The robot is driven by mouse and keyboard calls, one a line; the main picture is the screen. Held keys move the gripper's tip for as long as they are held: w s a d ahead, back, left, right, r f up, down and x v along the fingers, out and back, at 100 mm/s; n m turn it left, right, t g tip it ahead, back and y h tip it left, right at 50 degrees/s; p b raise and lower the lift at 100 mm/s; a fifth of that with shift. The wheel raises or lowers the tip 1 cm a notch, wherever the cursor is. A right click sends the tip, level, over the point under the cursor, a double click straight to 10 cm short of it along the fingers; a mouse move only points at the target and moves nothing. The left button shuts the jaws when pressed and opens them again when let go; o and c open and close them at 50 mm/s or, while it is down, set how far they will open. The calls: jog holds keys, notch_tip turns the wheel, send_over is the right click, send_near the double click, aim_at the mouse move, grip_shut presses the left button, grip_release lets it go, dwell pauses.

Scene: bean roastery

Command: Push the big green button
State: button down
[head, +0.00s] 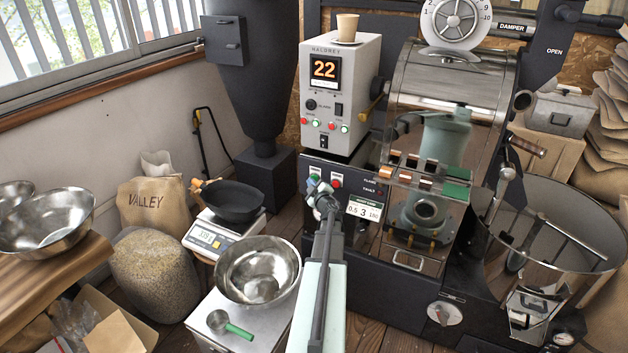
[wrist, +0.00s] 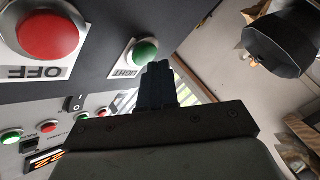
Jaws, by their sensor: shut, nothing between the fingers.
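A green button (wrist: 145,52) with a LIGHT label sits on the dark panel in the wrist view, which shows the labels upside down. A larger red OFF button (wrist: 47,30) is beside it. In the head view, a green button (head: 313,179) and a red button (head: 336,182) show on the lower dark panel. No other large green button is clear; my arm may hide part of the panel. My gripper (head: 322,194) is shut and empty, close in front of this panel. In the wrist view its fingertips (wrist: 158,68) appear beside the green button; contact cannot be told.
Above is a white control box (head: 358,90) with a "22" display and several small buttons. A price-like card (head: 364,208) is right of my gripper. A steel bowl (head: 258,272), a scale with a black pan (head: 236,202) and the roaster's cooling tray (head: 590,235) stand around.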

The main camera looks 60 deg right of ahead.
jog(key=shift+d, duration=0.4)
dwell(0.6)
jog(key=shift+a, duration=0.85)
jog(key=a, duration=0.5)
dwell(0.6)
dwell(0.7)
